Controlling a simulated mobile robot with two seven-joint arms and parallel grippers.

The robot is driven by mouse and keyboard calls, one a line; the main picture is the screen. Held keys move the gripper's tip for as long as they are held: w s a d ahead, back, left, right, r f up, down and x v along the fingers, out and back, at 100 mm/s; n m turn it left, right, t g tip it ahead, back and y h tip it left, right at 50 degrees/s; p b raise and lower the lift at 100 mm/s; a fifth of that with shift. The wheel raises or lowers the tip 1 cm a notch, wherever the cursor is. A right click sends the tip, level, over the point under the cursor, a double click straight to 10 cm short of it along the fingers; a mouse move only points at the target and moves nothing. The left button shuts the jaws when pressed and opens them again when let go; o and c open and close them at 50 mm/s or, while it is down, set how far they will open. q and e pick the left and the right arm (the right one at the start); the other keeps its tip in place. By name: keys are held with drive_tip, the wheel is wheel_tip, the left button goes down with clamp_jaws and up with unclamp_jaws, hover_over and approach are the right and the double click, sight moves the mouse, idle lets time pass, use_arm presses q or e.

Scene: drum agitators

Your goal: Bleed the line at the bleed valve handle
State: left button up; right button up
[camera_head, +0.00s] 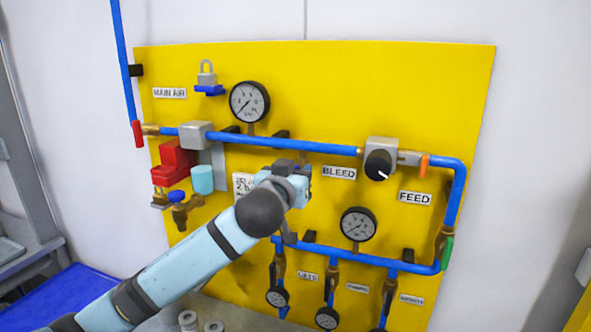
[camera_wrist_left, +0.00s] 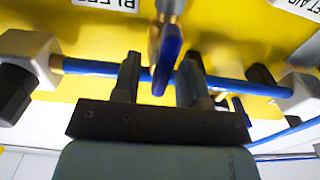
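The bleed valve handle is a narrow blue lever (camera_wrist_left: 168,62) on a brass body (camera_wrist_left: 168,8) in the left wrist view. My left gripper (camera_wrist_left: 158,78) has one finger on each side of the lever, with a gap visible on both sides. It is open. In the head view my left gripper (camera_head: 298,180) is at the yellow panel, just left of the BLEED label (camera_head: 339,173), and hides the lever there. Whether the fingers are deep enough around the lever is hard to tell. My right gripper is not in view.
The yellow panel (camera_head: 440,90) carries a blue pipe (camera_head: 300,145), an upper gauge (camera_head: 249,101) and a lower gauge (camera_head: 358,224). A black knob (camera_head: 378,165) on a grey block is to the right. A red lockout block (camera_head: 172,165) and teal cylinder (camera_head: 202,179) are to the left.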

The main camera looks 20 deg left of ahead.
use_arm(q)
clamp_jaws()
